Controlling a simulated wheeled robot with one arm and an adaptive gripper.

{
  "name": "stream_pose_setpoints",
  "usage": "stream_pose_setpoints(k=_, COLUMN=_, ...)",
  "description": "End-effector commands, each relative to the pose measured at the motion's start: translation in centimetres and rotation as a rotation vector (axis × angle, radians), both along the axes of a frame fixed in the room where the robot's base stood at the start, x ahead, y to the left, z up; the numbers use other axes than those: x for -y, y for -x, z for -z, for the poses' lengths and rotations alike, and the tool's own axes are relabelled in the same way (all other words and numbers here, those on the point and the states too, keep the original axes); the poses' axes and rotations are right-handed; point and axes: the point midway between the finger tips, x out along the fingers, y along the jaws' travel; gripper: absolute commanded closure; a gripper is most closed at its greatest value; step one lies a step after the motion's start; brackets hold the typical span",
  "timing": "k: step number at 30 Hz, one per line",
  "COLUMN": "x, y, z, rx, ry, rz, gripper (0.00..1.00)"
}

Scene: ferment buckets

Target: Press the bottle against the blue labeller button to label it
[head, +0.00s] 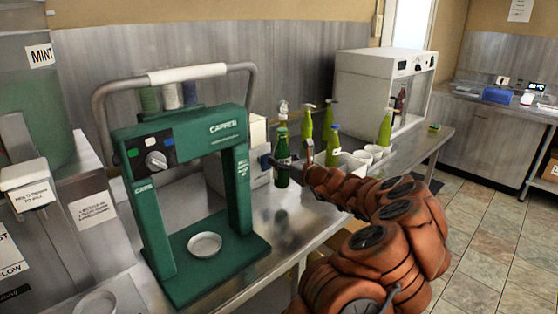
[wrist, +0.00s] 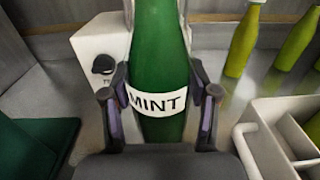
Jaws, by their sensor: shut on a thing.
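My gripper (wrist: 160,98) is shut on a dark green bottle (wrist: 160,40), one finger on each side. The bottle is upright and carries a white MINT label facing the wrist camera. In the head view the bottle (head: 282,174) is over the steel counter, just right of a white box; I cannot tell whether they touch. The white box (wrist: 94,44) has a dark round knob on its front in the wrist view. I cannot make out a blue button on it. The bottle's top is outside the wrist view.
A green capper (head: 190,195) stands left on the counter. Yellow-green bottles (head: 333,145) and a white divided container (wrist: 262,152) with small cups (head: 374,151) are to the right. A white machine (head: 372,88) stands behind. A blue item (head: 497,95) lies on the far counter.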

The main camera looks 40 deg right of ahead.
Motion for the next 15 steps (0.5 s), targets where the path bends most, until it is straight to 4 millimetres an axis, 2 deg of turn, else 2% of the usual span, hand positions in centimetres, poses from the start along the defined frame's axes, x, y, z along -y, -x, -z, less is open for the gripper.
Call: stream_pose_setpoints(k=15, x=0.0, y=3.8, z=-1.7, rx=0.002, ry=0.000, rz=0.001, gripper=1.00)
